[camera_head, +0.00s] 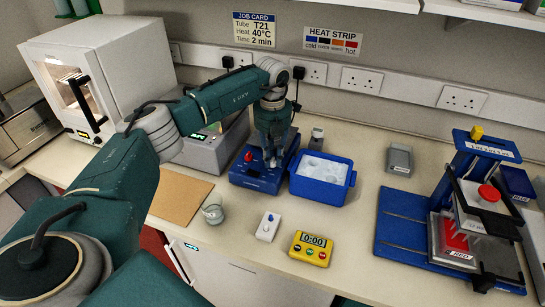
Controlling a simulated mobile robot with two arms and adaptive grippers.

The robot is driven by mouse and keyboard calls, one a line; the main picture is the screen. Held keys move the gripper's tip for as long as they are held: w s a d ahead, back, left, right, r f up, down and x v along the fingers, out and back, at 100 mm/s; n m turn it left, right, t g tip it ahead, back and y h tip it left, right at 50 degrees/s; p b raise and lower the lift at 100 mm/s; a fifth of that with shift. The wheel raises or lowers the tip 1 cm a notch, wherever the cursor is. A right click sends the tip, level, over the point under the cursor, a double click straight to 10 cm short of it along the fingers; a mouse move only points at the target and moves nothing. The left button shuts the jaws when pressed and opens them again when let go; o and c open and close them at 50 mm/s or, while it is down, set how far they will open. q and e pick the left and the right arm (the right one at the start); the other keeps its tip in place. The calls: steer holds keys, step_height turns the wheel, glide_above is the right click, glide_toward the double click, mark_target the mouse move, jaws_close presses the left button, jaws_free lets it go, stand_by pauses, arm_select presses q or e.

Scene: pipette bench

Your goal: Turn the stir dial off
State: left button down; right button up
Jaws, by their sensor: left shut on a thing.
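A blue bench unit (252,182) stands against the middle of the bench, with a red knob (249,156) on its left side. My left gripper (270,160) points down over the right part of this unit. Its fingers are shut on what appears to be the stir dial, which they hide almost wholly. The dial's pointer and markings cannot be read. The red knob is clear of the fingers, to their left. My right gripper is not in view.
A blue ice tub (318,188) stands close right of the unit. A glass beaker (213,212), white switch box (268,227) and yellow timer (311,248) stand in front. A blue press stand (401,232) fills the right. Clear bench lies between timer and press.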

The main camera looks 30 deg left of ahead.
mark_target(272, 159)
arm_select(q)
steer(key=shift+w+r, duration=0.1)
steer(key=shift+r, duration=0.05)
steer(key=c, duration=1.6)
jaws_free()
steer(key=shift+o, duration=0.2)
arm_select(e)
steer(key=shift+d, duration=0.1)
arm_select(q)
step_height(272, 159, up, 12)
